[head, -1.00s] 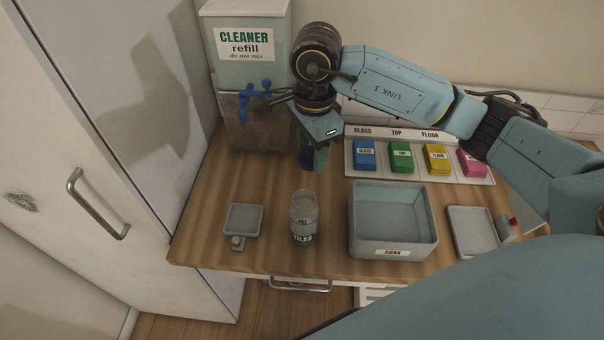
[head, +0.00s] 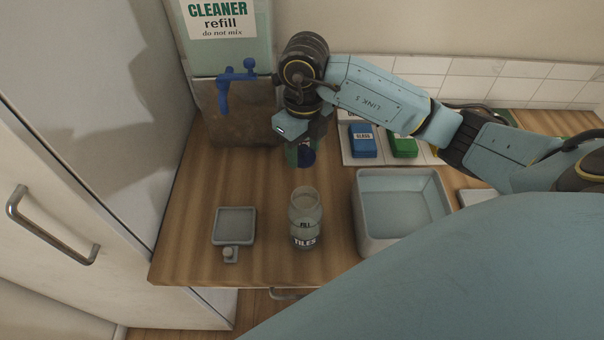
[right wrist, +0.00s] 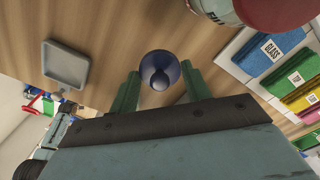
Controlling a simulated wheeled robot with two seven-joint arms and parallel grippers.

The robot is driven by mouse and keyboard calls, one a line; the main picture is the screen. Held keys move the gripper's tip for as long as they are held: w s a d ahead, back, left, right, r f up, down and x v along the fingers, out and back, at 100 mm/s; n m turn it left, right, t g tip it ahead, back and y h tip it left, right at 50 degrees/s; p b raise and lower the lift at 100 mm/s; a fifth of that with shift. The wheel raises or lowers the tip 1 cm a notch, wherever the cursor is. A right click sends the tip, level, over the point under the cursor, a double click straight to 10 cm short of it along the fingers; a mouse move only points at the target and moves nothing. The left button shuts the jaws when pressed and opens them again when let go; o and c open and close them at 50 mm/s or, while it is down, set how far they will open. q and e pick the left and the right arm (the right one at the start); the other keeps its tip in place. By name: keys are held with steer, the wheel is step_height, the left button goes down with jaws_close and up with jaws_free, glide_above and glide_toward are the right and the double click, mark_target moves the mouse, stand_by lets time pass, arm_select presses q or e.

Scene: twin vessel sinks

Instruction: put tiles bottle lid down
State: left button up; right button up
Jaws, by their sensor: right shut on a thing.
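The clear TILES bottle (head: 305,225) stands upright and uncapped on the wooden counter in the head view. My right gripper (head: 304,152), with green fingers, is above the counter behind the bottle and apart from it. It is shut on a dark blue round lid (head: 307,158). In the right wrist view the lid (right wrist: 160,70) is a hollow round cup between the fingertips (right wrist: 158,82). My left gripper is not in view.
A small grey square dish (head: 235,213) lies left of the bottle. A grey bin (head: 368,247) stands on the right. The cleaner tank (head: 240,118) with a blue tap is at the back left. Labelled blue (head: 362,142) and green cloths (head: 402,148) lie behind the bin.

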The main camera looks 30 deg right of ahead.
mark_target(304, 180)
step_height(304, 180, down, 7)
steer(key=shift+f+b, duration=0.1)
steer(key=shift+b, duration=0.2)
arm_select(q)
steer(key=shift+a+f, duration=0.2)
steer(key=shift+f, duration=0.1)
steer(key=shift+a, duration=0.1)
arm_select(e)
steer(key=shift+f, duration=0.1)
steer(key=o, duration=0.9)
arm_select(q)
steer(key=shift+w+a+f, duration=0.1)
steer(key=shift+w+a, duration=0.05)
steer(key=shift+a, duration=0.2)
arm_select(e)
steer(key=shift+o, duration=0.2)
